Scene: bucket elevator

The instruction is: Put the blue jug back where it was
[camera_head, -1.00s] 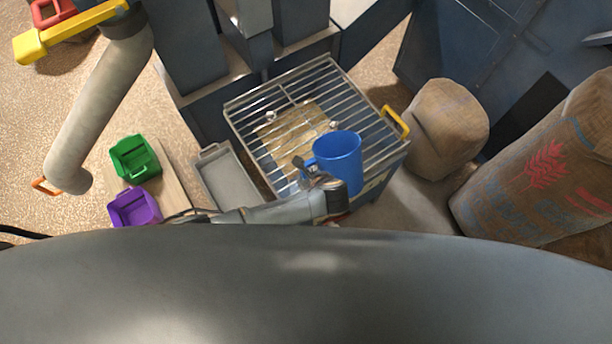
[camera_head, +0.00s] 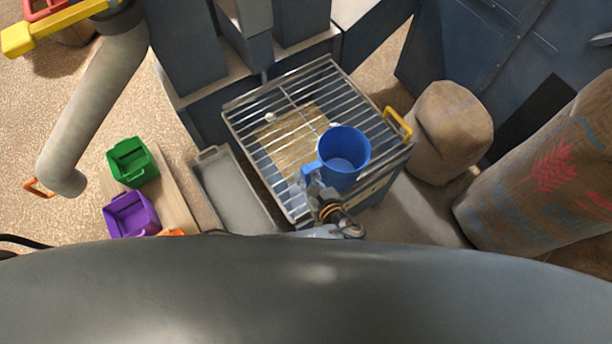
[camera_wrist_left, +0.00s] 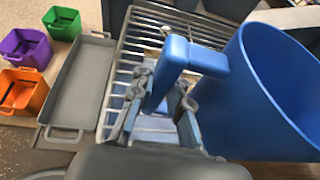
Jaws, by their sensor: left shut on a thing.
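The blue jug (camera_head: 346,150) shows over the right part of the metal grate in the head view. Its opening faces the camera and its handle points lower left. My left gripper (camera_head: 314,180) is shut on the handle. In the left wrist view the jug (camera_wrist_left: 265,95) fills the right side, and the gripper fingers (camera_wrist_left: 165,102) close on the handle from both sides. The jug appears held above the grate, but its clearance cannot be told. My right gripper is not in view.
The barred grate (camera_head: 290,88) tops a hopper with a yellow handle (camera_head: 397,123). A grey tray (camera_head: 232,190) lies left of it. Green (camera_head: 133,160) and purple (camera_head: 131,213) bins stand on a board further left. Sacks (camera_head: 448,130) stand at the right.

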